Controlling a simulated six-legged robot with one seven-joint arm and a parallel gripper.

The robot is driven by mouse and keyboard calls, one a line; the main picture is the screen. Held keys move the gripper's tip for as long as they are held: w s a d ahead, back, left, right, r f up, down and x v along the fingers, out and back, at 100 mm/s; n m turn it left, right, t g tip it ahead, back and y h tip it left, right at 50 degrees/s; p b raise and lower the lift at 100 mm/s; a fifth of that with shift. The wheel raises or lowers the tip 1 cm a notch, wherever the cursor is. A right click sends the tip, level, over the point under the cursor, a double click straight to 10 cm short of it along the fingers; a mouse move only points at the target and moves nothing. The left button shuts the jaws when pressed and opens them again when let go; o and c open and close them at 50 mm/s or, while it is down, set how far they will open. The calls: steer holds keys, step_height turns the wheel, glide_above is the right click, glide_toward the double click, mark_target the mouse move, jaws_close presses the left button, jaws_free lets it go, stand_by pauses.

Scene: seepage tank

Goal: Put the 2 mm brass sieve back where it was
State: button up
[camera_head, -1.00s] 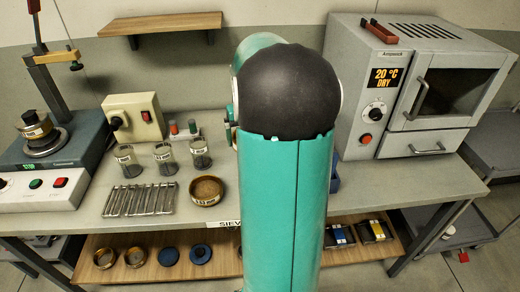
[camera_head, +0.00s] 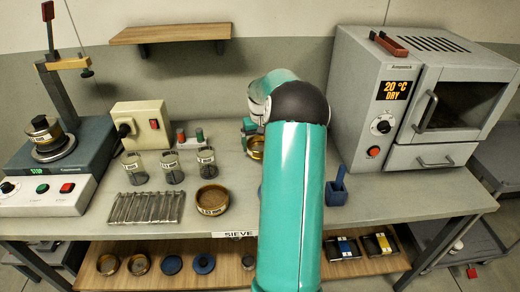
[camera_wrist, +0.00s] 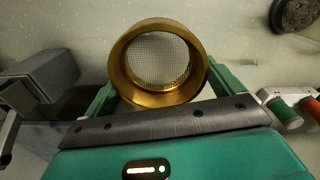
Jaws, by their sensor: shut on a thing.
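My gripper (camera_wrist: 160,105) is shut on a brass sieve (camera_wrist: 116,68) with an open wire mesh, held between its green jaws in the wrist view. In the head view this sieve (camera_head: 257,147) shows just left of my arm, above the back of the bench, partly hidden by the arm. I cannot read its mesh size. Another brass sieve (camera_head: 212,200), with a label and brown contents, sits on the bench. A labelled sieve or stack (camera_head: 42,130) sits on the machine at the left.
The oven (camera_head: 400,110) and a blue container (camera_head: 337,190) are to the right. The lower shelf (camera_head: 120,245) carries several brass and blue round pieces. A wall shelf (camera_head: 170,34) is bare.

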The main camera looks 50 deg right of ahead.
mark_target(260, 147)
steer(key=shift+d+f, duration=0.15)
steer(key=shift+f, duration=1.55)
steer(key=shift+f, duration=0.1)
steer(key=o, duration=0.8)
steer(key=shift+f, duration=0.1)
steer(key=shift+c, duration=0.2)
step_height(260, 147, up, 12)
steer(key=shift+r, duration=0.2)
